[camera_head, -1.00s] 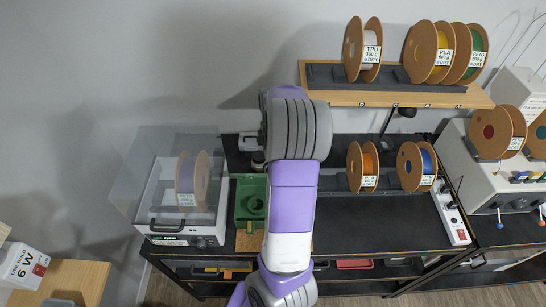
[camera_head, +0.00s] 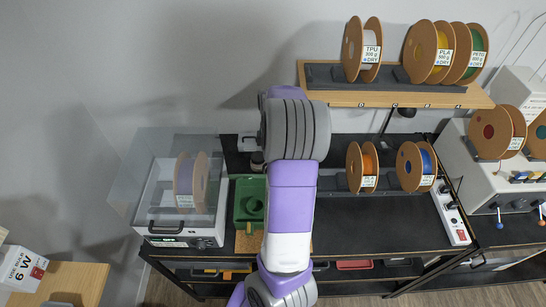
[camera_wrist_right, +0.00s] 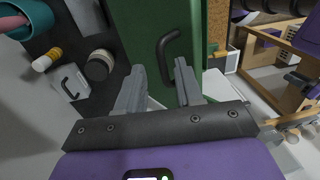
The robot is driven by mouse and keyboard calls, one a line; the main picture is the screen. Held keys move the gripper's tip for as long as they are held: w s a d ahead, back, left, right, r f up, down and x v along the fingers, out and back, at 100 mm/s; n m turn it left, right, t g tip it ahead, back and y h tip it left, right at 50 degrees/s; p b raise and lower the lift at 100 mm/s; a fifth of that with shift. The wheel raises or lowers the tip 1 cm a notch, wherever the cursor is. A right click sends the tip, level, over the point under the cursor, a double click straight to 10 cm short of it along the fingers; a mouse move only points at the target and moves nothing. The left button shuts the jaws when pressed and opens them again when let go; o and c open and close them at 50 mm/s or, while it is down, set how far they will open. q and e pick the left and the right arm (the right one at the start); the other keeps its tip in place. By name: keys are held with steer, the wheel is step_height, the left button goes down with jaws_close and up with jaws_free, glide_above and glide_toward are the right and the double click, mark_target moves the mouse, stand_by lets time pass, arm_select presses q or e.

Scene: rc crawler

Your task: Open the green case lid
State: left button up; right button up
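A green case (camera_head: 249,203) stands on the black bench, just right of the clear-lidded dryer. My arm hides its right part in the head view. In the right wrist view a green panel (camera_wrist_right: 150,25) with a black curved handle (camera_wrist_right: 168,50) fills the upper middle; I cannot tell how far open the lid is. My right gripper (camera_wrist_right: 160,70) is open, its two fingers apart, with the handle in view between and beyond the fingertips. I see no grip on it. My left gripper is not in view.
The clear-lidded dryer (camera_head: 150,238) holds a spool. Spools stand on the wooden shelf (camera_head: 400,98) above and on the bench (camera_head: 360,235). A power strip (camera_head: 452,218) lies at the bench's right edge.

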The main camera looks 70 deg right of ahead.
step_height(320, 180, up, 7)
steer(key=shift+w+d+r, duration=0.2)
steer(key=shift+d, duration=0.25)
